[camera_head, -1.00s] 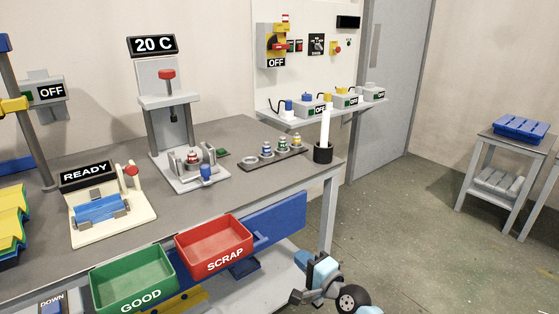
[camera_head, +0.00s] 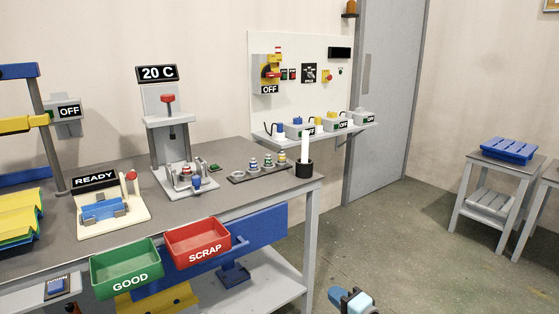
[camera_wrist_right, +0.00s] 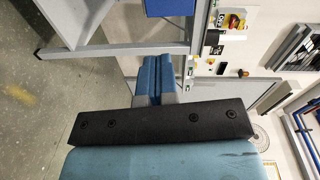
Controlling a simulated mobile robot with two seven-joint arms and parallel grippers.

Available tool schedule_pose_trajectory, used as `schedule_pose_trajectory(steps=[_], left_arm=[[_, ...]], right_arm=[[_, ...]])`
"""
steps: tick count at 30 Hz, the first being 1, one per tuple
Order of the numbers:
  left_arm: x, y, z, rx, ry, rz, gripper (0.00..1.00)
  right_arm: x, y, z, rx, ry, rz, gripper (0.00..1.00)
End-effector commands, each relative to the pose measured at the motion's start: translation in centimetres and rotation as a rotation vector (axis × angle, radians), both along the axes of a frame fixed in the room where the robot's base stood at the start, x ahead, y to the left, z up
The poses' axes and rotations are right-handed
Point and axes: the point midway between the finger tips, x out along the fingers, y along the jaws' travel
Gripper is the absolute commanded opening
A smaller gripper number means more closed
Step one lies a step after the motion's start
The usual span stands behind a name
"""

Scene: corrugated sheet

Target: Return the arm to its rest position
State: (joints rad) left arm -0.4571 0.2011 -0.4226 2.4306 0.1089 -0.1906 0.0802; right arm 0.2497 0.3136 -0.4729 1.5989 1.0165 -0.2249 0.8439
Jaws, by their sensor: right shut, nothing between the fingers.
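My right gripper (camera_wrist_right: 164,80) shows in the right wrist view, its two blue-and-grey fingers together with nothing between them. In the head view only a blue and dark part of my right arm's end (camera_head: 352,300) shows at the bottom edge, right of the workbench (camera_head: 110,165) and over the floor. It appears clear of the bench, and the rest of that arm is out of the picture. My left gripper is in neither current view.
Green GOOD (camera_head: 127,272) and red SCRAP (camera_head: 198,243) bins hang at the bench's front. The bench carries a press (camera_head: 170,120) and a READY fixture (camera_head: 108,210). A side table with a blue tray (camera_head: 508,151) stands at right. Open floor (camera_head: 410,240) lies between.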

Motion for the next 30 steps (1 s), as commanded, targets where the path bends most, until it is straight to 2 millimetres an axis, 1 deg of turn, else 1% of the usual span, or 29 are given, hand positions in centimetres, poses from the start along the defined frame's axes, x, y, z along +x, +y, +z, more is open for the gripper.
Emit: schedule_pose_trajectory(steps=[1, 7, 13, 15, 17, 20, 21, 23, 24, 26, 27, 30], left_arm=[[0.0, 0.0, 0.0, 0.0, 0.0, 0.0, 0.78], [0.0, 0.0, 0.0, 0.0, 0.0, 0.0, 0.78], [0.0, 0.0, 0.0, 0.0, 0.0, 0.0, 0.78], [0.0, 0.0, 0.0, 0.0, 0.0, 0.0, 0.78], [0.0, 0.0, 0.0, 0.0, 0.0, 0.0, 0.78], [0.0, 0.0, 0.0, 0.0, 0.0, 0.0, 0.78], [0.0, 0.0, 0.0, 0.0, 0.0, 0.0, 0.78], [0.0, 0.0, 0.0, 0.0, 0.0, 0.0, 0.78], [0.0, 0.0, 0.0, 0.0, 0.0, 0.0, 0.78], [0.0, 0.0, 0.0, 0.0, 0.0, 0.0, 0.78], [0.0, 0.0, 0.0, 0.0, 0.0, 0.0, 0.78], [0.0, 0.0, 0.0, 0.0, 0.0, 0.0, 0.78]], right_arm=[[0.1, -1.9, -0.5, -0.037, -0.001, -0.009, 0.0], [0.4, -8.8, -1.6, -0.164, 0.0, -0.042, 0.0], [0.5, -15.8, -1.8, -0.293, 0.0, -0.075, 0.0], [-2.4, -13.2, -2.4, -0.36, -0.054, -0.028, 0.0], [-4.4, -12.0, -2.5, -0.426, -0.106, 0.0, 0.0], [-8.0, -10.0, -2.3, -0.539, -0.202, 0.047, 0.0], [-9.6, -9.2, -2.1, -0.585, -0.243, 0.066, 0.0], [-12.1, -7.9, -1.7, -0.657, -0.312, 0.093, 0.0], [-13.9, -7.1, -1.3, -0.706, -0.362, 0.11, 0.0], [-16.6, -5.8, -0.5, -0.783, -0.441, 0.133, 0.0], [-18.5, -5.1, 0.2, -0.831, -0.496, 0.145, 0.0], [-22.6, -3.5, 2.1, -0.945, -0.627, 0.165, 0.0]])
